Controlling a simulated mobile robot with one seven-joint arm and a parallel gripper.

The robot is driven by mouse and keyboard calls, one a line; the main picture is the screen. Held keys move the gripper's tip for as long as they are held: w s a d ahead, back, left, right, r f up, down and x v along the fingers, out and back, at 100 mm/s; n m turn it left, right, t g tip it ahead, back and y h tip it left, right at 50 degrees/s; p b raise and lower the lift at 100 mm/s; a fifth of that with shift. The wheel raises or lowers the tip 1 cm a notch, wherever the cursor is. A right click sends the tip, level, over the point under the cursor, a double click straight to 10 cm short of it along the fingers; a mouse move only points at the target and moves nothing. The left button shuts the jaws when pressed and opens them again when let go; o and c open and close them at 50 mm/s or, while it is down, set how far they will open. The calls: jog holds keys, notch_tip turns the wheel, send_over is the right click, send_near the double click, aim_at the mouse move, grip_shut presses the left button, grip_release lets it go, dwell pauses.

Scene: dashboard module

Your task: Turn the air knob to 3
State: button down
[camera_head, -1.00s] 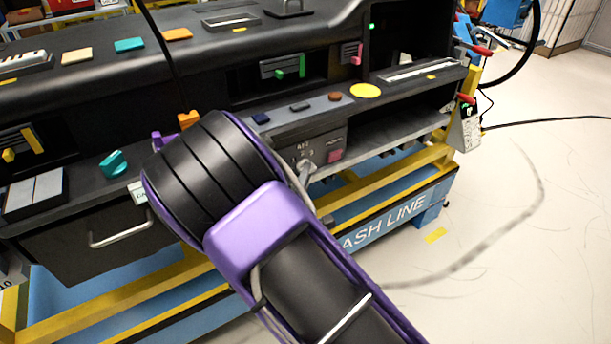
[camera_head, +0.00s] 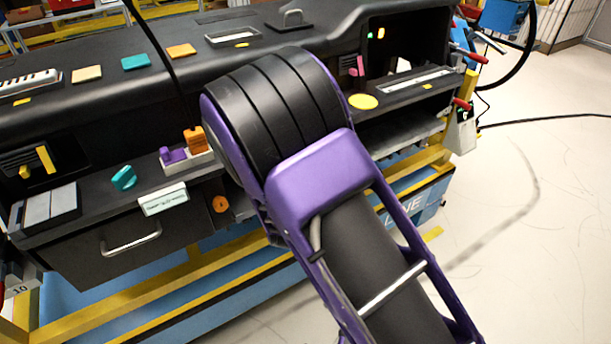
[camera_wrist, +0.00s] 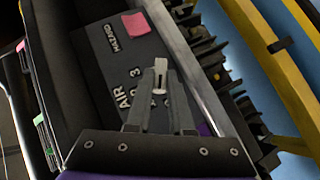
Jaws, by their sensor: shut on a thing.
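The air knob (camera_wrist: 160,76) is a small pale grey handle on a dark panel (camera_wrist: 105,58) in the wrist view. The panel carries the label AIR (camera_wrist: 123,97), and a 3 shows beside the knob. Most of the other markings are small or hard to read. My gripper (camera_wrist: 161,80) is shut on the knob, one finger on each side of it. The fingers hide part of the dial, and I cannot tell exactly which number the knob points at. In the head view my purple and black arm hides the panel, knob and gripper.
A pink hazard button (camera_wrist: 137,24) sits near the knob on the same panel. A metal rail (camera_wrist: 185,48) runs close on the right. In the head view a teal knob (camera_head: 124,178) and an orange switch (camera_head: 196,139) are left of my arm. Open floor lies at right.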

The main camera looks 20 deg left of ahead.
jog(key=shift+w+d+r+m+g+y+p, duration=0.15)
jog(key=shift+w+d+m+g+y, duration=0.2)
jog(key=shift+m+g+y, duration=1.5)
jog(key=shift+w+d+m+g+y+p, duration=0.15)
jog(key=shift+w+d+m+g+y, duration=0.15)
jog(key=shift+m+g+y, duration=1.55)
jog(key=shift+w+d+r+m+g+y+p, duration=0.15)
jog(key=shift+w+d+m+g+y, duration=0.2)
jog(key=shift+m+g+y, duration=1.45)
jog(key=shift+a+f+n+g+h, duration=0.1)
jog(key=shift+n+g+h, duration=0.4)
jog(key=shift+n+g, duration=0.25)
jog(key=c, duration=0.8)
grip_release()
